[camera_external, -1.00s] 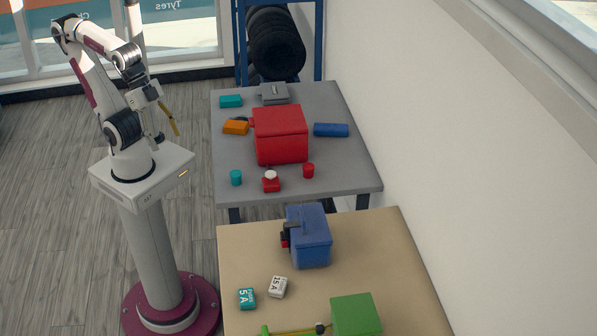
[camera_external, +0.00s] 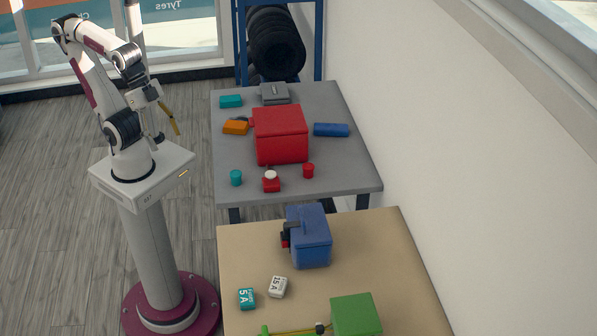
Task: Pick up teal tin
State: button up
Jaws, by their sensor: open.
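A small teal cylinder (camera_external: 236,177), which looks like the teal tin, stands upright near the front left corner of the grey table (camera_external: 345,172). My gripper (camera_external: 169,136) hangs over the floor beside my pedestal, left of the grey table. It is open and empty, with its fingers pointing down. It is well apart from the teal cylinder, up and to the left of it in the picture.
Near the cylinder are a red item with a white top (camera_external: 271,181), a small red cylinder (camera_external: 308,170) and a large red box (camera_external: 281,135). Teal (camera_external: 231,101), orange (camera_external: 235,127) and blue (camera_external: 331,130) items lie farther back. A tan table (camera_external: 250,255) in front holds a blue box (camera_external: 309,238).

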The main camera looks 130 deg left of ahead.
jog(key=w+d+r+t+h, duration=0.1)
jog(key=w+d+r+t, duration=0.15)
jog(key=w+d, duration=0.45)
jog(key=w+d+r+t+h, duration=0.1)
jog(key=w+d+r+h, duration=0.15)
jog(key=w, duration=0.75)
jog(key=w+d+r+t, duration=0.1)
jog(key=w+d+r, duration=0.3)
jog(key=w, duration=0.5)
jog(key=w+d+f+n+t, duration=0.1)
jog(key=w+d, duration=0.1)
jog(key=w, duration=0.3)
jog(key=w+d+f+n+t+y, duration=0.1)
jog(key=w+d, duration=0.2)
jog(key=w, duration=0.3)
jog(key=w+d+f+n+t, duration=0.1)
jog(key=w+d, duration=0.1)
jog(key=w, duration=0.3)
jog(key=w+d+f+n+t+y, duration=0.1)
jog(key=w+d+f+n+y, duration=0.15)
jog(key=w+f, duration=0.25)
jog(key=n+g+y, duration=0.3)
jog(key=n+y, duration=0.1)
jog(key=y, duration=0.7)
send_near(246, 297)
jog(key=w+a+f, duration=0.1)
jog(key=a, duration=0.1)
jog(key=shift+w+f+m, duration=0.15)
jog(key=shift+f+m, duration=0.05)
jog(key=shift+m, duration=0.05)
